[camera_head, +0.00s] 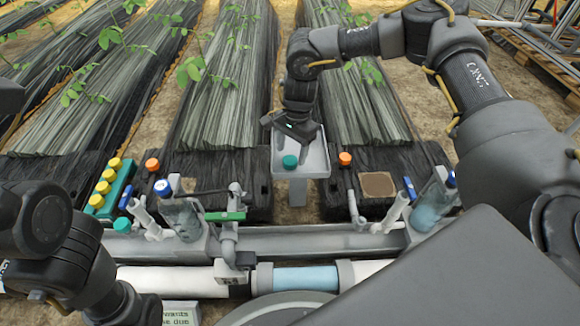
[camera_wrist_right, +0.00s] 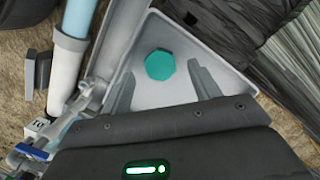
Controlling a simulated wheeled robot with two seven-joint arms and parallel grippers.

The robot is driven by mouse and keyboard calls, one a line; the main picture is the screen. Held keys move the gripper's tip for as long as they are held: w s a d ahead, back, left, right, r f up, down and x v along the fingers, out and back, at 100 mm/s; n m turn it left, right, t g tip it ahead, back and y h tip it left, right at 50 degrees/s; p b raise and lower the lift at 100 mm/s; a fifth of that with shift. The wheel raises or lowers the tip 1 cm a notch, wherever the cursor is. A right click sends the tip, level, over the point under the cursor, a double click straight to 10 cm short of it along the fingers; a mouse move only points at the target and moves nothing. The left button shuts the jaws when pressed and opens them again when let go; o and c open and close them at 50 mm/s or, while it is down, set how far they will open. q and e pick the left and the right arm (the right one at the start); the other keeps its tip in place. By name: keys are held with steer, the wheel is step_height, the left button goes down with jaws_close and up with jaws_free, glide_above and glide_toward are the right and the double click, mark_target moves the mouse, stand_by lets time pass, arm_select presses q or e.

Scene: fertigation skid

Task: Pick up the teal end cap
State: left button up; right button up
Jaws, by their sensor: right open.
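A teal end cap (camera_head: 289,161) lies on a small grey tray (camera_head: 318,158) in the middle of the head view. In the right wrist view the cap (camera_wrist_right: 160,65) is a flat octagonal piece on the bare floor of the tray (camera_wrist_right: 205,45). My right gripper (camera_head: 291,136) is just behind and above the cap in the head view. In the right wrist view its two fingers (camera_wrist_right: 160,76) are spread and empty, pointing toward the cap, one to each side. My left arm shows at the lower left of the head view, but its gripper is out of sight.
Another teal cap (camera_head: 122,225) is by the teal rack (camera_head: 110,188) of yellow-capped bottles. Orange caps (camera_head: 152,164) (camera_head: 345,158) sit on both sides of the tray. A grey rail with pipes (camera_head: 300,240) and clear bottles (camera_head: 182,217) runs in front.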

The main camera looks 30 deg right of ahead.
mark_target(290, 162)
step_height(290, 162, down, 3)
steer(key=shift+a+r+b, duration=0.15)
steer(key=shift+b, duration=0.35)
steer(key=shift+r, duration=0.1)
steer(key=c, duration=1.1)
steer(key=shift+o, duration=0.2)
